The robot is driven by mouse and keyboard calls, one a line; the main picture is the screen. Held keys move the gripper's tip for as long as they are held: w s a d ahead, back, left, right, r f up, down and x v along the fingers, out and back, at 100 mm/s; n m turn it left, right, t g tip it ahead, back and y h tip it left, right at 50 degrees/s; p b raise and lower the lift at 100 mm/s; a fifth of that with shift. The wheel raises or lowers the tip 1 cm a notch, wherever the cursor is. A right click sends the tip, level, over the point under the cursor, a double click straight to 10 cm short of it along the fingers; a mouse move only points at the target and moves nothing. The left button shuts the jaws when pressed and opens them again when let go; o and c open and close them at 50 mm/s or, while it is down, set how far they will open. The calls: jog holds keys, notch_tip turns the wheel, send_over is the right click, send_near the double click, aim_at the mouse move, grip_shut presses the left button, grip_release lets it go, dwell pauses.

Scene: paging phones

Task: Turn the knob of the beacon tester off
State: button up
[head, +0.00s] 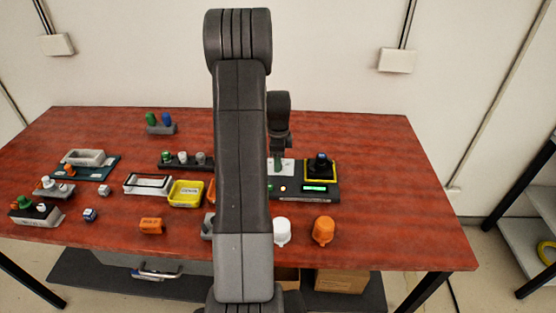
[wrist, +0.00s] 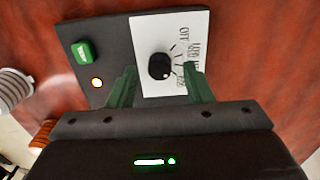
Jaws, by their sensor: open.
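A small pale mark on the knob seems to face lower right, away from OFF. My gripper (wrist: 160,73) is open, its green fingers on either side of the knob; contact cannot be told. In the head view my gripper (head: 278,163) is over the white plate, partly hidden by my arm.
A yellow-framed black unit (head: 320,168) stands at the tester's right. White (head: 282,231) and orange (head: 323,230) beacons stand in front. A yellow tray (head: 186,194) is left.

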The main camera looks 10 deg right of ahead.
jog(key=shift+f, duration=0.55)
jog(key=c, duration=1)
